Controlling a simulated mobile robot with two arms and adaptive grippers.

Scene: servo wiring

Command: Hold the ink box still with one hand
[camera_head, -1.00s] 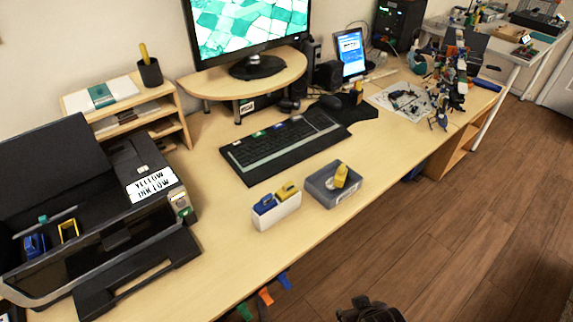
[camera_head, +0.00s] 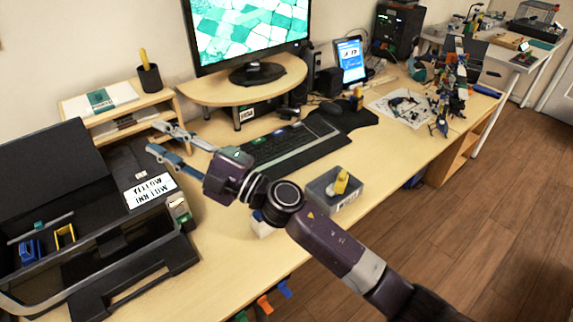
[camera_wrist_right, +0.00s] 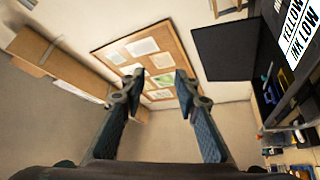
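The ink box (camera_head: 262,229) is a small white box on the desk. My right arm hides most of it in the head view; only a white side and a bit of blue show. My right gripper (camera_head: 160,139) is open and empty, raised in front of the printer and shelf, up and left of the ink box. Its two spread fingers also show in the right wrist view (camera_wrist_right: 159,80), with nothing between them. The ink box does not show in the wrist view. My left gripper is not in view.
The open black printer (camera_head: 120,250) with a "YELLOW INK LOW" label (camera_head: 150,191) stands at the left. A grey bin (camera_head: 347,201) holding a yellow item is right of the ink box. A keyboard (camera_head: 285,147) lies behind. A small wooden shelf (camera_head: 183,125) stands behind the printer.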

